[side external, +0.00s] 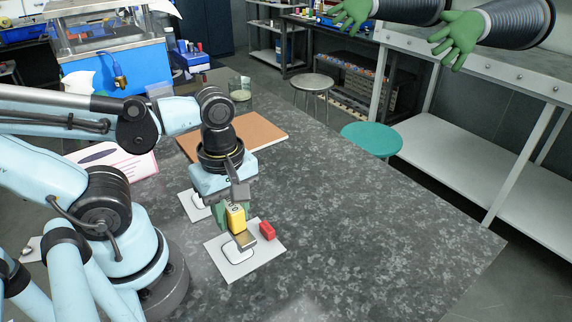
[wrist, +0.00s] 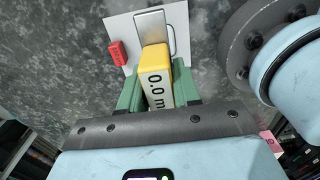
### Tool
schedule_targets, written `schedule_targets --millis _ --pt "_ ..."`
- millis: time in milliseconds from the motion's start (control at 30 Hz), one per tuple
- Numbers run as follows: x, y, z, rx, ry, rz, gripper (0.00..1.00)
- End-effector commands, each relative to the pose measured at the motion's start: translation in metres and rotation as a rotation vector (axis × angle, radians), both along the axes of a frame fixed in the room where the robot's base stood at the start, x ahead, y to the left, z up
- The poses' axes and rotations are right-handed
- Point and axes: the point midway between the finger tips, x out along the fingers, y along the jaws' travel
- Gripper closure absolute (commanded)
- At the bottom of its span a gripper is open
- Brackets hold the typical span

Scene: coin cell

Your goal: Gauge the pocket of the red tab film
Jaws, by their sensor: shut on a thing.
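My gripper (side external: 229,214), with green fingers, is shut on a yellow gauge (side external: 236,219). In the wrist view the gauge (wrist: 155,60) shows "0.0 m" on its face, between the fingers (wrist: 158,92). Its grey metal foot (side external: 245,240) is over the rounded pocket outline of a white film sheet (side external: 235,271); I cannot tell whether it touches. A small red block (side external: 267,230), the film's tab, sits at the sheet's edge, right of the gauge. The wrist view shows this red tab (wrist: 118,53) left of the gauge. The foot hides part of the pocket.
A second white sheet (side external: 188,203) with a similar outline lies behind, partly hidden by my gripper. The speckled table (side external: 370,230) is clear on the right.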

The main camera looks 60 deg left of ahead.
Motion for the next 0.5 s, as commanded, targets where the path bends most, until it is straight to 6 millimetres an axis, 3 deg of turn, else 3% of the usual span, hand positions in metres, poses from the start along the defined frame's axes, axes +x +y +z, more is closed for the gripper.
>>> schedule_targets --millis 500 --pt "0.001 0.0 -0.043 0.0 0.0 0.0 1.0"
